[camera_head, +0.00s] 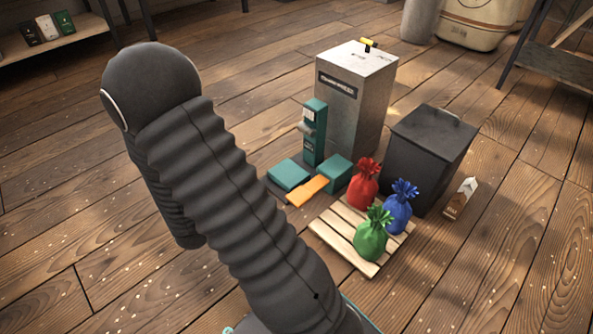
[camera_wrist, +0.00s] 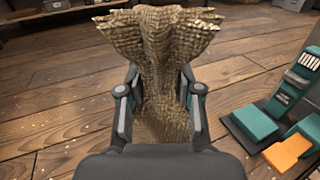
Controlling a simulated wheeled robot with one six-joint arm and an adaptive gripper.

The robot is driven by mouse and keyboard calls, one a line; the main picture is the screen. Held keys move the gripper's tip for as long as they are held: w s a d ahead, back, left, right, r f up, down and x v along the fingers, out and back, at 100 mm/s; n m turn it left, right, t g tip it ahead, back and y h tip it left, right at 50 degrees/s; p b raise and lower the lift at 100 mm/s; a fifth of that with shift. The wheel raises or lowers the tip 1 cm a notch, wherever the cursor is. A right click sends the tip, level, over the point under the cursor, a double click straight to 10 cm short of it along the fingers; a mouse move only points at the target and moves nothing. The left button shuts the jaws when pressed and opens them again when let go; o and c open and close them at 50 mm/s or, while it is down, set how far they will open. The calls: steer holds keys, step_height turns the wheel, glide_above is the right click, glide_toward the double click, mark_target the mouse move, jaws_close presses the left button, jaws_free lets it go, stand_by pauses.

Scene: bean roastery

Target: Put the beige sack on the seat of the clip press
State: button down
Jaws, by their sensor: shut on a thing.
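The beige sack (camera_wrist: 165,45) is woven and gathered, with a flared top. In the wrist view it stands between the two fingers of my gripper (camera_wrist: 160,92), which is shut on its narrow part. Its lower part is partly hidden by my gripper. The clip press (camera_head: 314,132) is teal with an upright column, two low teal blocks and an orange plate in front, on a dark base. In the wrist view the clip press (camera_wrist: 292,92) is at the right edge, apart from the sack. In the head view my arm hides the gripper and sack.
A slatted pallet (camera_head: 343,238) holds red (camera_head: 364,186), green (camera_head: 371,238) and blue (camera_head: 398,212) sacks beside the press. A tall grey box (camera_head: 355,100), a dark bin (camera_head: 430,150) and a small carton (camera_head: 460,198) stand near. The floor left of the press is clear.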

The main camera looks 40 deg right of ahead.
steer(key=w+d+f+m+g+h, duration=0.25)
steer(key=w+d+h, duration=0.2)
steer(key=d, duration=0.65)
steer(key=w+d+f+m+g+h, duration=0.25)
steer(key=w+d, duration=0.25)
steer(key=d, duration=0.6)
steer(key=d+f+m+g+h+b, duration=0.1)
steer(key=d+f+m+g+h, duration=0.2)
steer(key=d, duration=0.7)
steer(key=d+f+m+g+h, duration=0.1)
steer(key=d+f+m+g, duration=0.25)
steer(key=d, duration=0.75)
step_height(320, 180, down, 10)
steer(key=b, duration=0.1)
steer(key=shift+s+f+n+b, duration=0.2)
steer(key=shift+s+n+b, duration=0.1)
steer(key=shift+s+n, duration=0.15)
steer(key=shift+f, duration=0.15)
steer(key=c, duration=0.8)
jaws_free()
steer(key=shift+s+f, duration=0.1)
steer(key=shift+o, duration=0.2)
